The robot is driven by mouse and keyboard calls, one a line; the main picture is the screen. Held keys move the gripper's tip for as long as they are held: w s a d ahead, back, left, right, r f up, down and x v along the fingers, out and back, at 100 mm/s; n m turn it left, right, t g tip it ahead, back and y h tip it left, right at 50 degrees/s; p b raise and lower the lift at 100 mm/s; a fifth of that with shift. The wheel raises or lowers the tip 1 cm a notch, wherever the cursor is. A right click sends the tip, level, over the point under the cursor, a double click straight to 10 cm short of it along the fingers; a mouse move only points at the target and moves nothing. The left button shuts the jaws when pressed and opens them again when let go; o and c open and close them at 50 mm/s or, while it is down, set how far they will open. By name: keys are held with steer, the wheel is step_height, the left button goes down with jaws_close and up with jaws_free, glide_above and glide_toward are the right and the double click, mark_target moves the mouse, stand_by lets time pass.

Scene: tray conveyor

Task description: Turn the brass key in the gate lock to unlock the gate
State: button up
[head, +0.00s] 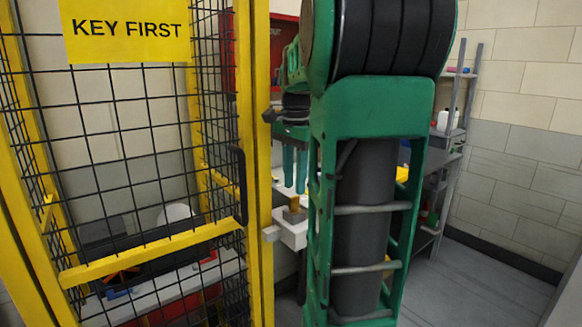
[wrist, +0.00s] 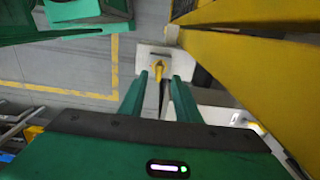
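The brass key (head: 295,210) stands upright in the top of the pale lock box (head: 291,233), which sits at the right side of the yellow gate post. In the wrist view the key (wrist: 158,68) shows between and just beyond my fingertips, over the white lock box (wrist: 146,57). My gripper (head: 294,190) points down with its two green fingers apart, just above the key. In the wrist view my gripper (wrist: 160,77) has a gap between its fingers, and I see no contact with the key. The yellow gate (head: 257,150) with black mesh stands upright at left.
A yellow sign reading KEY FIRST (head: 125,30) hangs on the mesh. A black handle (head: 239,185) is on the gate frame. Behind the mesh is a bench with a dark conveyor (head: 150,240). Grey floor (head: 475,280) is clear at right, beside a workbench with bottles.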

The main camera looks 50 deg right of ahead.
mark_target(294, 198)
steer(key=shift+f, duration=2.7)
jaws_close()
steer(key=shift+m, duration=1.5)
steer(key=m, duration=0.3)
